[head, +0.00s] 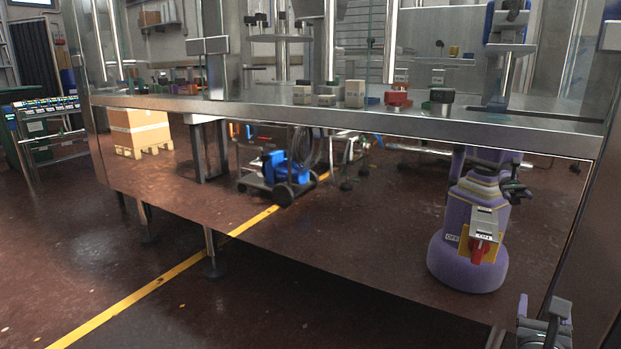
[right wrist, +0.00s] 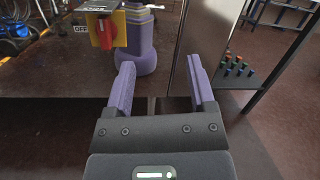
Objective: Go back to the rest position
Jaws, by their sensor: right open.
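My right gripper (head: 541,316) shows at the lower right corner of the head view, in front of the machine's glossy front panel (head: 330,235). In the right wrist view its two purple fingers (right wrist: 160,68) stand wide apart with nothing between them. It is apart from the red rotary switch (head: 480,249) on its yellow plate, which also shows at the upper left of the right wrist view (right wrist: 104,31). My left gripper is not in view.
The machine's metal ledge (head: 330,112) crosses the view, with small blocks (head: 355,93) and a red part (head: 398,97) on its deck. A carton (head: 138,128) and a blue wheeled unit (head: 285,172) show in or through the panel. Open floor lies at lower left.

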